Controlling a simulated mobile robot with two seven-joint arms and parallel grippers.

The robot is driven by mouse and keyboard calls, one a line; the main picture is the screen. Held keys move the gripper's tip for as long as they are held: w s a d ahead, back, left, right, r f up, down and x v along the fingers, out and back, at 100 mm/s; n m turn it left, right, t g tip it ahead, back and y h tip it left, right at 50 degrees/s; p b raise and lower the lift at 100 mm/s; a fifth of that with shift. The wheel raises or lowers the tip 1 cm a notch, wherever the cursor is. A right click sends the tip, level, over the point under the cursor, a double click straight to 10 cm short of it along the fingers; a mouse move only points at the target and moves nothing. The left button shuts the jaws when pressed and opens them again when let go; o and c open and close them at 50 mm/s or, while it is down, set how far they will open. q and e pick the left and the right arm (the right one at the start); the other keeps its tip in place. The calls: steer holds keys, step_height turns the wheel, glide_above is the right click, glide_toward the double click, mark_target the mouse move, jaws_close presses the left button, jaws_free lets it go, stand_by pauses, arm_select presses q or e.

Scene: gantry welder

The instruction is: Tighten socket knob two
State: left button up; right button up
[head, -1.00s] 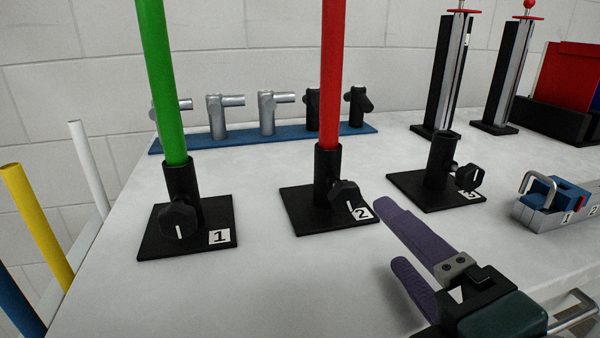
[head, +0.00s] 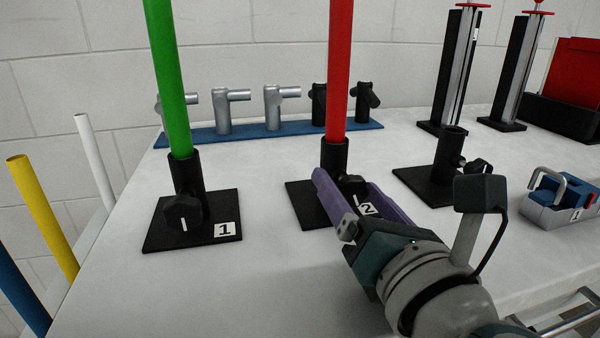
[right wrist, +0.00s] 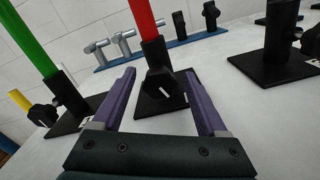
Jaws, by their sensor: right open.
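Socket two is a black upright tube on a black base plate (head: 303,203) with a "2" label, and it holds a red rod (head: 339,70). Its black knob (head: 353,186) is partly hidden behind my right gripper in the head view. In the right wrist view the knob (right wrist: 160,82) shows a white mark and lies between the fingertips, somewhat beyond them. My right gripper (head: 347,187) is open, its two purple fingers pointing at the knob from the front, one on each side. I cannot tell whether either finger touches it. My left gripper is not in view.
Socket one (head: 187,180) with a green rod stands to the left. An empty third socket (head: 448,160) stands to the right. A blue rack (head: 240,134) with grey and black fittings lies behind. Blue clamps (head: 562,198) sit at the right. The front left tabletop is clear.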

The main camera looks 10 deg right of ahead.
steer(key=shift+w, duration=0.35)
jaws_close()
stand_by(0.4)
